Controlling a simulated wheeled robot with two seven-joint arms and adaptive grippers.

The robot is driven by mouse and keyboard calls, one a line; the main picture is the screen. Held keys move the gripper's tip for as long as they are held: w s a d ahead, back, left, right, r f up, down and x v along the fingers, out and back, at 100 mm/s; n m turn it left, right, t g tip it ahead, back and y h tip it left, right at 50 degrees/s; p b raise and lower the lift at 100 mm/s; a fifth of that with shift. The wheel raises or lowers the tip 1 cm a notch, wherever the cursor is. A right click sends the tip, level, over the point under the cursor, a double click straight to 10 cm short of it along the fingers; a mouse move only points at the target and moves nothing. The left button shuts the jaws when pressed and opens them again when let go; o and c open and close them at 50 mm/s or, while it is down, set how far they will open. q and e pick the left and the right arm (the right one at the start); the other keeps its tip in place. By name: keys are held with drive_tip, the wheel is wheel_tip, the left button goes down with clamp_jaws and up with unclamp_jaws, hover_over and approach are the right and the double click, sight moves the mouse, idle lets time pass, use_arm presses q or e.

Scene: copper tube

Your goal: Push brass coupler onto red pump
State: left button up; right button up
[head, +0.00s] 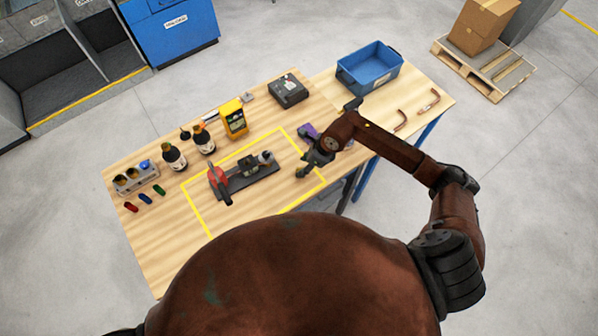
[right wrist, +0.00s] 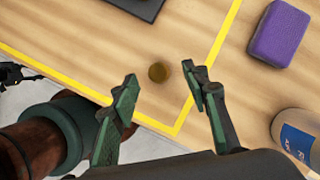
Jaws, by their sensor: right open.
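The red pump (head: 215,178) stands at the left of a dark base plate (head: 262,175) inside the yellow taped area. A small round brown-brass piece, which looks like the brass coupler (right wrist: 158,72), lies on the wood inside the tape corner in the right wrist view. My right gripper (head: 303,172) is over the right part of the taped area. In the right wrist view its two fingers (right wrist: 163,92) are spread and empty, with the brass piece showing between them, not held. A dark jointed shape (right wrist: 14,74) at the left edge may be my left gripper; its jaws are unclear.
A purple block (right wrist: 280,32) lies just outside the tape. Bottles (head: 174,157), a yellow container (head: 233,119) and a dark box (head: 288,90) stand behind. A blue bin (head: 369,68) and copper tubes (head: 429,100) are on the right. The front left table is clear.

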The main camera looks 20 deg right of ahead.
drive_tip(key=x, duration=0.1)
drive_tip(key=p+x, duration=0.1)
drive_tip(key=x, duration=0.2)
drive_tip(key=shift+s+f, duration=0.25)
drive_tip(key=shift+f, duration=0.1)
drive_tip(key=shift+w+a+f+p, duration=0.1)
drive_tip(key=shift+f+p, duration=0.2)
clamp_jaws()
